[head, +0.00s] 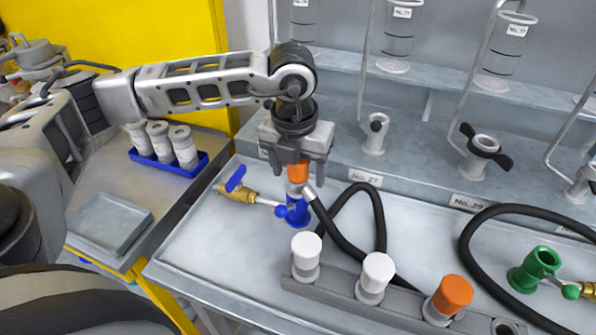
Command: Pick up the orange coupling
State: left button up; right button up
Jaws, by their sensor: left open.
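An orange coupling (298,174) sits upright on top of a blue fitting (297,207) on the grey bench. My left gripper (298,165) comes down from above it. Its jaws are open, with one finger on each side of the orange part. The gripper body hides the coupling's top, and I cannot tell whether the fingers touch it. A second orange-topped piece (453,295) stands in the grey rack at the front right, away from the gripper. My right gripper is not in view.
A black hose (345,245) with a silver end passes close to the blue fitting. A brass valve (240,190) with a blue handle joins it at left. White-topped pieces (306,247) stand in the rack (400,312). A green fitting (540,262) is at right.

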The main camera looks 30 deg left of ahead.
pick_arm(q)
jog(key=shift+c, duration=0.2)
jog(key=c, duration=1.2)
jog(key=shift+r, duration=0.1)
jog(key=shift+w+r, duration=0.1)
jog(key=shift+r, duration=0.4)
jog(key=s+d+r+b, duration=0.2)
jog(key=s+d+r, duration=0.1)
jog(key=s+r, duration=0.8)
jog(key=s, duration=0.2)
jog(key=shift+s+d+r+b, duration=0.2)
jog(key=shift+s+r+b, duration=0.1)
jog(key=shift+s+r, duration=0.1)
